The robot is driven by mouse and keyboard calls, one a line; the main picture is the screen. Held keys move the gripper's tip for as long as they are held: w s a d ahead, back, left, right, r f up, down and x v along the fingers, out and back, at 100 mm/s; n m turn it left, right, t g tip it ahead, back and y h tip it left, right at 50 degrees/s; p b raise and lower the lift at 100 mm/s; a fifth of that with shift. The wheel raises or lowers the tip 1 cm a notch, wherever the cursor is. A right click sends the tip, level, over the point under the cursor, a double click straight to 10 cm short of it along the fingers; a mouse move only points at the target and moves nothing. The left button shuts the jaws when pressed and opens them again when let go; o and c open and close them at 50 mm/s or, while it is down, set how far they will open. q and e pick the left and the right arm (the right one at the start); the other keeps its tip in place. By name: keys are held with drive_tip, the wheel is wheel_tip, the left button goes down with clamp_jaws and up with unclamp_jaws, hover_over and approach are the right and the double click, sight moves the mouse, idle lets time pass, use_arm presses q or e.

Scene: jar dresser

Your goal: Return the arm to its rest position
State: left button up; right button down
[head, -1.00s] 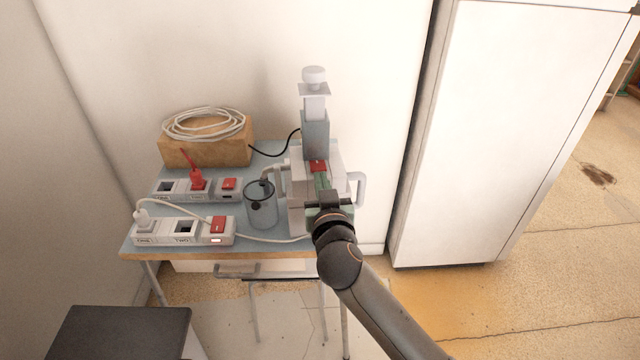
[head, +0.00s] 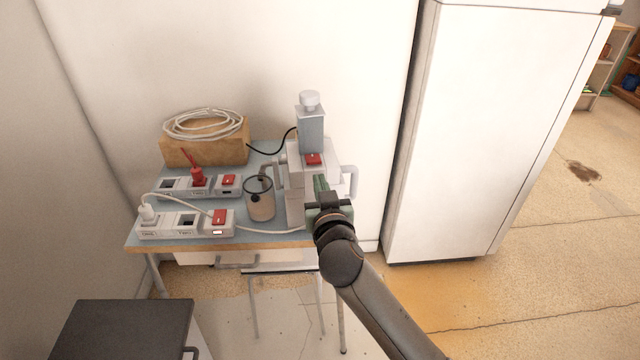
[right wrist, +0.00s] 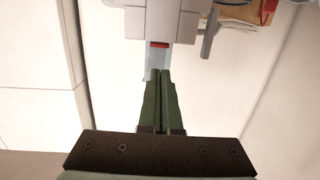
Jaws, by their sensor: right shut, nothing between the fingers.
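My right gripper (head: 321,183) is shut and empty, in front of the white machine (head: 295,180) on the small table. In the right wrist view its green fingers (right wrist: 161,76) are together, pointing at the machine (right wrist: 165,22). The machine has a red switch (head: 314,159) on top and a grey upright chute (head: 311,130) with a white-capped pusher (head: 309,99) sitting low in it. The red switch also shows in the right wrist view (right wrist: 159,44). A clear jar (head: 261,203) with beige contents stands left of the machine. My left gripper is not in view.
The blue-topped table (head: 283,238) holds two power strips (head: 180,226) with red switches, a red plug (head: 198,176), and a wooden block (head: 205,152) with a coiled white cable (head: 203,124). A tall white cabinet (head: 490,130) stands right. Floor at right is open.

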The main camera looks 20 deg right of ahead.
drive_tip(key=s+a+f+n+g+y, duration=0.1)
drive_tip(key=s+f+g+y, duration=0.1)
drive_tip(key=s+f, duration=0.55)
drive_tip(key=s+f+n+g+y, duration=0.15)
drive_tip(key=s+f, duration=0.25)
drive_tip(key=f, duration=0.6)
drive_tip(key=s+f+g+y, duration=0.1)
drive_tip(key=s+f, duration=0.4)
drive_tip(key=s, duration=0.3)
drive_tip(key=s+f+n+g, duration=0.1)
drive_tip(key=s+f+g, duration=0.1)
drive_tip(key=s+f, duration=0.4)
drive_tip(key=s, duration=0.3)
drive_tip(key=shift+s+y+p, duration=0.3)
drive_tip(key=shift+y+p, duration=0.05)
